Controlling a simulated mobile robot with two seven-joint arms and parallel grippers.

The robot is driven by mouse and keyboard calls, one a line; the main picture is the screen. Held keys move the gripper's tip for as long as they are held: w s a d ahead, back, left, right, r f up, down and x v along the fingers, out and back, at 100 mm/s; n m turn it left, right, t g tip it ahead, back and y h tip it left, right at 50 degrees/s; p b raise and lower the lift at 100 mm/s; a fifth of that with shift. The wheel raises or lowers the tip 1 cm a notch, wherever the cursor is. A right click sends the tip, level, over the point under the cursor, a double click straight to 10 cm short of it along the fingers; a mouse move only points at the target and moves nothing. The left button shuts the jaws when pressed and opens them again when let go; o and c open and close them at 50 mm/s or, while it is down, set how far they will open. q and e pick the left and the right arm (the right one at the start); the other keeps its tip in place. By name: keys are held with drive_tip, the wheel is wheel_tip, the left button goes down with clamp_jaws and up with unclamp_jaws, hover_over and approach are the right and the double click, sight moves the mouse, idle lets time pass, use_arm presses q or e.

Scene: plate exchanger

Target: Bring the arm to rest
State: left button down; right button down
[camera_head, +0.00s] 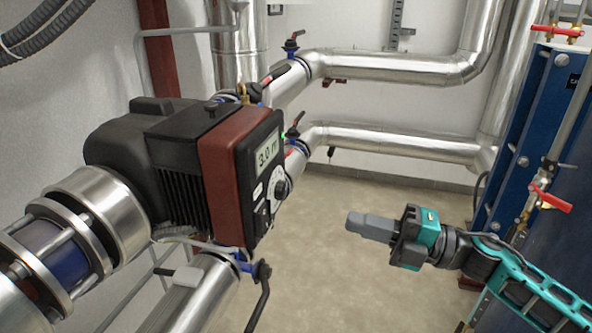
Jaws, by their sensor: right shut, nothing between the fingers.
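My right gripper (358,224) is in the lower right of the head view, at the end of my teal and black right arm (530,293). Its grey fingers point left and are closed together with nothing between them. It hangs in free air over the beige floor, apart from the pump and the blue plate exchanger. My left gripper is not in the view.
A pump with a red and black body (222,170) and a display stands on the left. Silver pipes (400,68) run along the back wall. The blue plate exchanger (535,130) with a red-handled valve (550,198) stands on the right. The floor (340,270) between is clear.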

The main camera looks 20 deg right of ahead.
drive_tip(key=s+f+m+t+h+p, duration=0.25)
drive_tip(key=f+m+h, duration=0.4)
drive_tip(key=m, duration=0.35)
drive_tip(key=s+f+m+t+h+p, duration=0.1)
drive_tip(key=f+m+t+h, duration=0.2)
drive_tip(key=f+m+h, duration=0.5)
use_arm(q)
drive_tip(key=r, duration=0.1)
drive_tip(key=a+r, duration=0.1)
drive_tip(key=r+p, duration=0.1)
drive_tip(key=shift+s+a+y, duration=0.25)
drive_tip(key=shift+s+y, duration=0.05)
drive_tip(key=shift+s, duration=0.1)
use_arm(e)
drive_tip(key=s+a+f+m+g, duration=0.5)
drive_tip(key=s+f+m, duration=0.3)
drive_tip(key=f, duration=0.1)
drive_tip(key=shift+s+a+m+y, duration=0.3)
drive_tip(key=shift+s+a+y, duration=0.05)
drive_tip(key=shift+a, duration=0.05)
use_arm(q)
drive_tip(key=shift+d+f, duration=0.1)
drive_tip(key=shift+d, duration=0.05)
use_arm(e)
drive_tip(key=shift+r+g, duration=0.1)
drive_tip(key=shift+g, duration=0.15)
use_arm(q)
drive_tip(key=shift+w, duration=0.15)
use_arm(e)
drive_tip(key=shift+w, duration=0.1)
